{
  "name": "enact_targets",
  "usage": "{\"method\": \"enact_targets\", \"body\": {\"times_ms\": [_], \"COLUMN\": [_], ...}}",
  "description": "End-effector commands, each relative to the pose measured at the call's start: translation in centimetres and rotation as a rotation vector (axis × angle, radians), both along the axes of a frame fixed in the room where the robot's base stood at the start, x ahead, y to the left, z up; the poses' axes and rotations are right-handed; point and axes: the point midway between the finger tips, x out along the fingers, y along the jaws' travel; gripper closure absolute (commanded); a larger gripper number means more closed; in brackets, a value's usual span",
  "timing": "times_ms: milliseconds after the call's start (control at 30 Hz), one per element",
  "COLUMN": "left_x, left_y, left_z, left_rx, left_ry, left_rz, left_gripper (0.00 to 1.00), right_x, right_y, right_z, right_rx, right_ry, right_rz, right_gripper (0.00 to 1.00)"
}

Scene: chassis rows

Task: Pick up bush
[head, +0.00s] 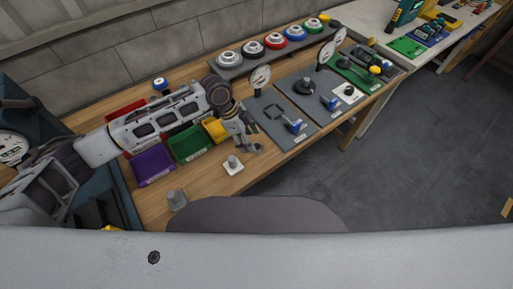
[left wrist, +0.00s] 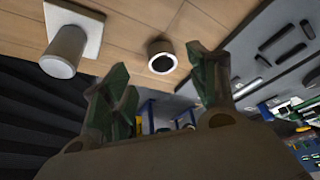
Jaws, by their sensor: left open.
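Nothing shows between the fingers. In the head view my left gripper (head: 250,146) is low over the bench, and I cannot make out the bush there. A grey cylinder on a white plate (head: 233,162) stands beside the gripper; it also shows in the left wrist view (left wrist: 65,50). My right gripper is not in view.
Purple (head: 153,166) and green (head: 190,143) bins stand under my left arm. Grey boards with gauges and blue-handled parts (head: 280,122) lie to the right. Another grey cylinder (head: 177,200) is near the front edge. Wheel-like parts (head: 272,41) line the back.

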Motion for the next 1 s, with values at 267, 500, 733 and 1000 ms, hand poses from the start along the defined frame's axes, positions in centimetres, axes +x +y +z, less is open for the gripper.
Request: {"method": "enact_targets", "body": {"times_ms": [267,500,733,1000], "left_x": [0.0,0.0,0.0,0.0], "left_y": [-1.5,-2.0,-2.0,-2.0], "left_z": [-2.6,-4.0,-4.0,-4.0], "left_rx": [0.000,0.001,0.000,0.000], "left_ry": [0.001,0.000,0.000,0.001], "left_rz": [-0.002,-0.002,-0.001,-0.001], "left_gripper": [0.41,0.41,0.41,0.48], "right_x": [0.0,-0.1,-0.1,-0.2], "right_y": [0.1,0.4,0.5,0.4], "right_z": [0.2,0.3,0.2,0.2], "right_rx": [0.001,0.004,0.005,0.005], "right_ry": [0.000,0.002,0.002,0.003], "right_rz": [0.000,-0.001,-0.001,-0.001], "right_gripper": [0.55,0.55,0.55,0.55]}}
